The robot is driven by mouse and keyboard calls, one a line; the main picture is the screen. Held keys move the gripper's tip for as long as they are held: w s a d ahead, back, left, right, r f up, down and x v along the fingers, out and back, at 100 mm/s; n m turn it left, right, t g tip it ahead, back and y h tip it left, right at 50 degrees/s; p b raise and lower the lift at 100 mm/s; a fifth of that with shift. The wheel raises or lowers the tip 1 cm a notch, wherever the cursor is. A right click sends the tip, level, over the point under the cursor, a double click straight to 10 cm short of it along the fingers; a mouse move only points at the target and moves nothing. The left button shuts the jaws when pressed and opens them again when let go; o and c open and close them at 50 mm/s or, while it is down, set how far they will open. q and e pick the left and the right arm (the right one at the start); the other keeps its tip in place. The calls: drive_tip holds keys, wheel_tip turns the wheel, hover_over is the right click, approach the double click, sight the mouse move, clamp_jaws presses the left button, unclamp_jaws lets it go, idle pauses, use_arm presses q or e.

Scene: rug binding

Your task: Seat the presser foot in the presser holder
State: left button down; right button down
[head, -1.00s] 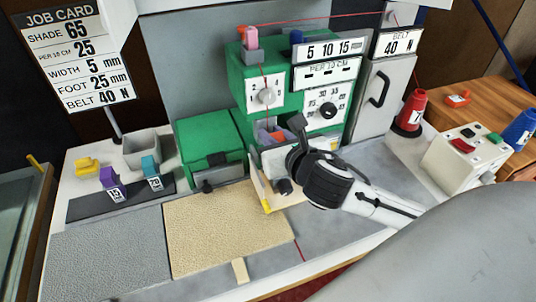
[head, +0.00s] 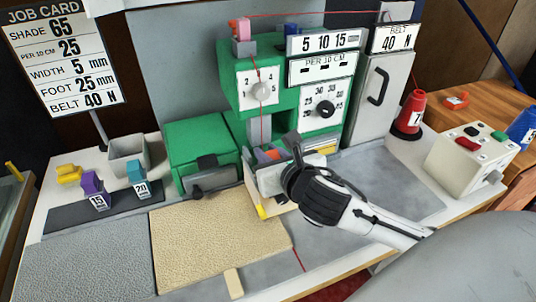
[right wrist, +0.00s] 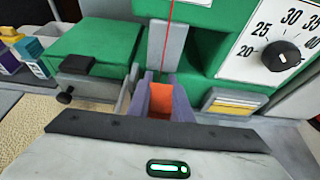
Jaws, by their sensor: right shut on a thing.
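My right gripper (head: 270,158) is shut on the orange presser foot (right wrist: 160,101). The foot sits between the purple-grey fingers in the right wrist view and is partly hidden by them. The presser holder appears to be the grey upright bar (head: 259,131) under the green machine head; it also shows in the right wrist view (right wrist: 163,45). The foot is close to the bar's lower end, below or in front of it. I cannot tell whether they touch. My left gripper is not in view.
A rack at the left holds a purple foot marked 15 (head: 95,190) and a teal one marked 20 (head: 138,180). A green box (head: 202,150) stands left of the machine. A beige rug piece (head: 215,245) lies in front. A red thread runs down the machine.

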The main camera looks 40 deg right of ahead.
drive_tip(key=shift+f, duration=0.6)
drive_tip(key=c, duration=1.6)
unclamp_jaws()
drive_tip(key=shift+r, duration=0.15)
drive_tip(key=v, duration=0.5)
drive_tip(key=shift+s+a+r+p, duration=0.1)
drive_tip(key=shift+r+p, duration=0.2)
drive_tip(key=shift+r, duration=0.2)
drive_tip(key=shift+p+v, duration=3.4)
drive_tip(key=shift+p, duration=0.3)
